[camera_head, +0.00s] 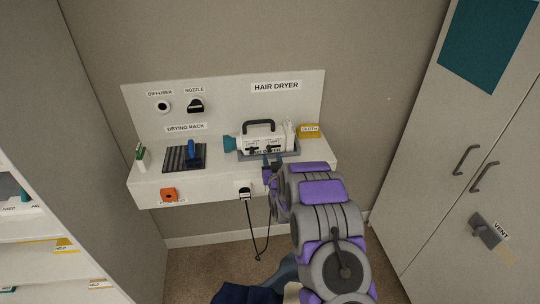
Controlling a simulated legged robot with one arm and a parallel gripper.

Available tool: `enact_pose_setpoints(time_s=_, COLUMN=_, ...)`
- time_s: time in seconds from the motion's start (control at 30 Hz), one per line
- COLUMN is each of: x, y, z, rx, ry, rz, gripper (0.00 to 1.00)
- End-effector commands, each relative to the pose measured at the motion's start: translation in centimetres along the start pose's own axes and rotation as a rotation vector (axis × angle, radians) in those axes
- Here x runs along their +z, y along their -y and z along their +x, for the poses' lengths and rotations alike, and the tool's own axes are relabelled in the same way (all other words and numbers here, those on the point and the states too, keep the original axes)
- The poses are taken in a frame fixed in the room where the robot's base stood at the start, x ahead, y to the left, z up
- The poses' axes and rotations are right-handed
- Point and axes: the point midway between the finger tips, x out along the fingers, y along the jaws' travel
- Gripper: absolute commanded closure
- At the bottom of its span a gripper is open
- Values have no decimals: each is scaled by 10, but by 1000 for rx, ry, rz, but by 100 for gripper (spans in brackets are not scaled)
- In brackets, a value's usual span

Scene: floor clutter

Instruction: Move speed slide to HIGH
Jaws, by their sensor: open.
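The hair dryer (266,137) lies in a grey tray on a white wall shelf, below the label HAIR DRYER. It has a white body, a dark handle on top and a teal end at the left. Small dark slide controls (272,149) show on its front, with lettering too small to read. I cannot tell the speed slide's position. My gripper (272,166) is open at the shelf's front edge, just below the dryer's controls, and appears empty. My purple and grey arm comes up from the lower right.
A drying rack (176,158) with a blue item stands left on the shelf (220,180). A yellow cloth (309,130) lies right. A diffuser (163,106) and nozzle (195,106) hang on the backboard. A cord loops below the shelf. Cabinets stand on both sides.

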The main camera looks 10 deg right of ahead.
Motion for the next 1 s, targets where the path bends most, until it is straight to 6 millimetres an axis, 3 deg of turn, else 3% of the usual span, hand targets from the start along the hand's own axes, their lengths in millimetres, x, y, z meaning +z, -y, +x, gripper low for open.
enact_pose_setpoints(time_s=0.33, x=1, y=0, z=36, rx=0, ry=-2, rz=-1, gripper=57)
enact_pose_setpoints(time_s=0.77, x=0, y=0, z=41, rx=0, ry=1, rz=-1, gripper=57)
enact_pose_setpoints(time_s=1.0, x=0, y=0, z=41, rx=0, ry=1, rz=-1, gripper=79)
